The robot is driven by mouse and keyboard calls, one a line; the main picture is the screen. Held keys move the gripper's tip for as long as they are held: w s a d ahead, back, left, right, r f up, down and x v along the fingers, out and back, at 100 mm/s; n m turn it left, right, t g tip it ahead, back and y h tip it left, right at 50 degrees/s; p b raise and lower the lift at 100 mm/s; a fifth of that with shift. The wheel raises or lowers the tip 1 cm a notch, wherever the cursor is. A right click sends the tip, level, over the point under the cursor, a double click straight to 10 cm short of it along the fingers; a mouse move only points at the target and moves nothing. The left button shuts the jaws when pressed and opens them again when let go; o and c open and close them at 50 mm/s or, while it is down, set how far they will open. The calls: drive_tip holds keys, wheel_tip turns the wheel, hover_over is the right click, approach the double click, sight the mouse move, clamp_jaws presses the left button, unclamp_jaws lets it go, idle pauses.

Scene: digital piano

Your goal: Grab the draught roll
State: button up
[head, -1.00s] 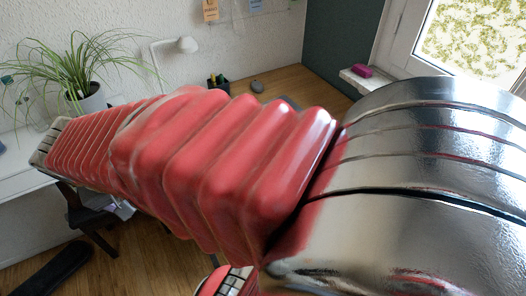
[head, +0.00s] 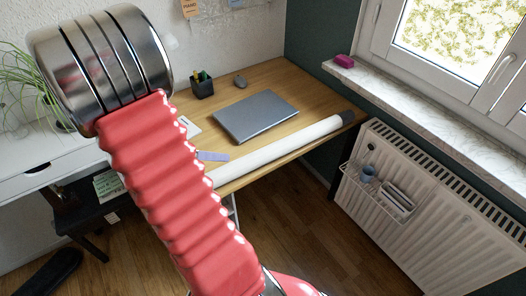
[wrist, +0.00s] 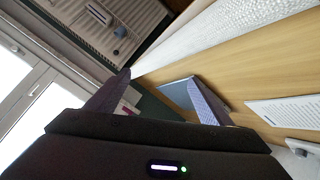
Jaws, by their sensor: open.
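The draught roll (head: 290,148) is a long white cylinder with a dark end. It lies along the front edge of the wooden desk in the head view. In the wrist view its pale textured side (wrist: 215,35) runs from the upper right down towards the left fingertip. My gripper (wrist: 158,78) is open, with its two fingers apart and nothing held between them. The roll is above and beyond the fingers in that view; whether the left finger touches it I cannot tell. In the head view my red arm hides most of the gripper and the roll's near end.
A closed grey laptop (head: 256,117) lies on the desk (head: 290,80) behind the roll, with a pen cup (head: 202,86) at the back. A radiator (head: 430,200) with a wire rack (head: 380,190) stands to the right. White papers (wrist: 285,111) lie on the desk in the wrist view.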

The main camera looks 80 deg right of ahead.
sight(263, 153)
drive_tip(key=s+d+f+m, duration=0.1)
drive_tip(key=d+f, duration=0.1)
drive_tip(key=s+d+f+m+g, duration=0.1)
drive_tip(key=s+d+f, duration=0.1)
drive_tip(key=s+d+f+m+g+h, duration=0.1)
drive_tip(key=d+f, duration=0.1)
drive_tip(key=d, duration=0.1)
drive_tip(key=shift+s+f, duration=0.1)
drive_tip(key=shift+s, duration=0.1)
drive_tip(key=shift+x, duration=4.3)
drive_tip(key=shift+x, duration=2.6)
drive_tip(key=shift+d, duration=0.15)
drive_tip(key=shift+w, duration=0.1)
drive_tip(key=shift+c, duration=0.3)
drive_tip(key=c, duration=1.4)
